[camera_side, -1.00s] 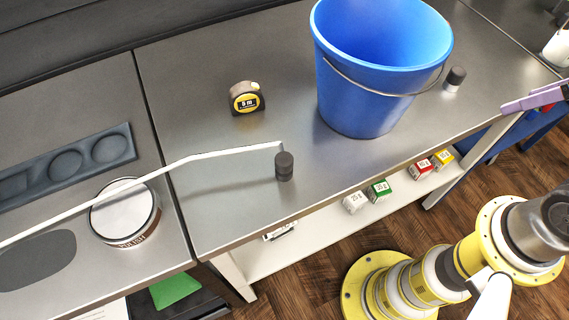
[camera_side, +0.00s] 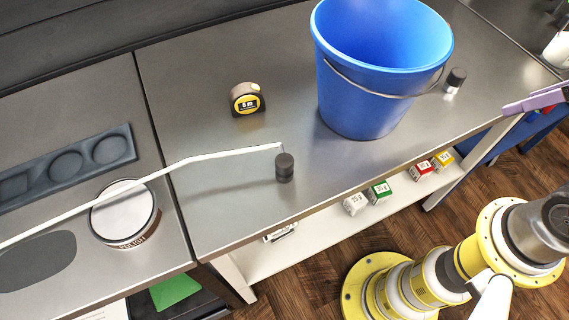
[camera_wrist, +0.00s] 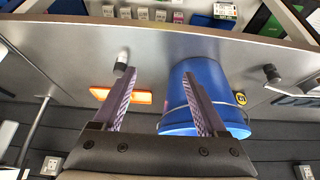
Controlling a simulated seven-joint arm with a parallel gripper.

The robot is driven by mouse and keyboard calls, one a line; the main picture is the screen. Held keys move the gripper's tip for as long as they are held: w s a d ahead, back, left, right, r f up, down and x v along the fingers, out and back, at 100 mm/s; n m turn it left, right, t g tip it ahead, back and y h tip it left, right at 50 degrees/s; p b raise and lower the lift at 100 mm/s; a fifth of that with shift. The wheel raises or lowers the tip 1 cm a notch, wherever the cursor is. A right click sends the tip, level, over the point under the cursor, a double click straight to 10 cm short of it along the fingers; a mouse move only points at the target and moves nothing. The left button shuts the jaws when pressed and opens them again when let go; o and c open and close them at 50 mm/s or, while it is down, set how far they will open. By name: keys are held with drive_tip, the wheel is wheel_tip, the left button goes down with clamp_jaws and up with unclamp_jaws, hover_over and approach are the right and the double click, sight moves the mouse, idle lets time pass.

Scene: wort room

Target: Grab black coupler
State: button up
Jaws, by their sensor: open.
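The black coupler (camera_side: 285,167) is a short dark ribbed cylinder. It stands upright on the steel bench left of the blue bucket in the side view. The end of a long white strip (camera_side: 225,153) lies close to its top; I cannot tell if they touch. In the wrist view a dark cylinder, seemingly the coupler (camera_wrist: 271,73), stands to the right beyond the bucket. My gripper (camera_wrist: 160,74) is open and empty, its purple fingers apart. In the side view only its fingers show at the right edge, far from the coupler with the bucket in between.
A blue bucket (camera_side: 372,100) stands on the bench. A black-and-white cylinder (camera_side: 455,79) stands right of it. A tape measure (camera_side: 246,98), a polish tin (camera_side: 124,212) and a dark tray (camera_side: 65,165) are further left. An orange object (camera_wrist: 120,95) lies near my left finger.

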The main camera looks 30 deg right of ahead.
drive_tip(key=w+a+r+n+g, duration=0.1)
drive_tip(key=w+a+r+n, duration=0.3)
drive_tip(key=w+r+n, duration=0.4)
drive_tip(key=n+g, duration=0.5)
drive_tip(key=n, duration=0.5)
hover_over(286, 159)
wheel_tip(286, 159, down, 8)
drive_tip(key=f, duration=0.1)
wheel_tip(286, 159, down, 13)
drive_tip(key=shift+r, duration=0.1)
clamp_jaws()
